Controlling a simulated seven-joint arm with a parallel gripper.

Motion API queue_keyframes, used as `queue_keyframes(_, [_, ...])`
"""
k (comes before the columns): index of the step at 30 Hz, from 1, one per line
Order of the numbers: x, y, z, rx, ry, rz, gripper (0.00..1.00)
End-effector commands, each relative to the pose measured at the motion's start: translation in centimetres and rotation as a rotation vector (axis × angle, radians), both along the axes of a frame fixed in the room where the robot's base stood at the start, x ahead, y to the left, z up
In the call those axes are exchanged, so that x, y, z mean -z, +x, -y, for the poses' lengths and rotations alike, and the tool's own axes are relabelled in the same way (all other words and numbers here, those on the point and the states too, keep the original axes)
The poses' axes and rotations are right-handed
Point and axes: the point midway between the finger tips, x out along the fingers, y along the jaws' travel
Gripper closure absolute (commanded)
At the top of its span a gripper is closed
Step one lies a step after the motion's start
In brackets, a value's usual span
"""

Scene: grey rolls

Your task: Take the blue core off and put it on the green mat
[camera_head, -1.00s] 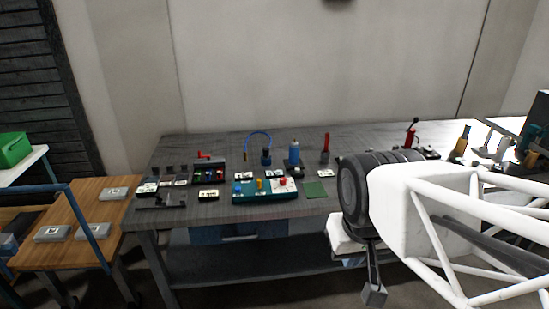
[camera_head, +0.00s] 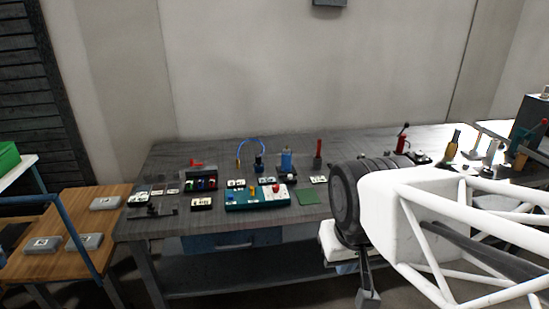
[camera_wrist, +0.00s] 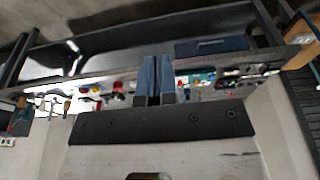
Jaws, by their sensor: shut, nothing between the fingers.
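A blue cylinder (camera_head: 286,160), which looks like the blue core, stands upright on a dark holder at the back of the grey workbench. The green mat (camera_head: 308,198) lies flat near the bench's front edge, to the cylinder's lower right, and its visible surface is bare. My gripper (camera_head: 368,298) hangs low in front of the bench, right of the mat and well away from both. In the wrist view my gripper's fingers (camera_wrist: 156,62) are together and empty. I cannot pick out the blue cylinder in that view.
A teal box (camera_head: 257,197) with coloured parts sits left of the mat. A red upright piece (camera_head: 318,154) stands right of the cylinder, and a blue hose (camera_head: 250,142) arches to its left. A wooden table (camera_head: 75,226) with grey boxes is at the left.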

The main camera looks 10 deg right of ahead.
Motion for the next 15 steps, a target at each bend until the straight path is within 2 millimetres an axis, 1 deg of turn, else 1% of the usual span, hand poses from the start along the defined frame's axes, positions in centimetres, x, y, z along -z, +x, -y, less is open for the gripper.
queue_keyframes(9, [0.0, 0.0, 0.0, 0.0, 0.0, 0.0, 1.0])
queue_keyframes(11, [0.0, 0.0, 0.0, 0.0, 0.0, 0.0, 0.92])
queue_keyframes(15, [0.0, 0.0, 0.0, 0.0, 0.0, 0.0, 0.71])
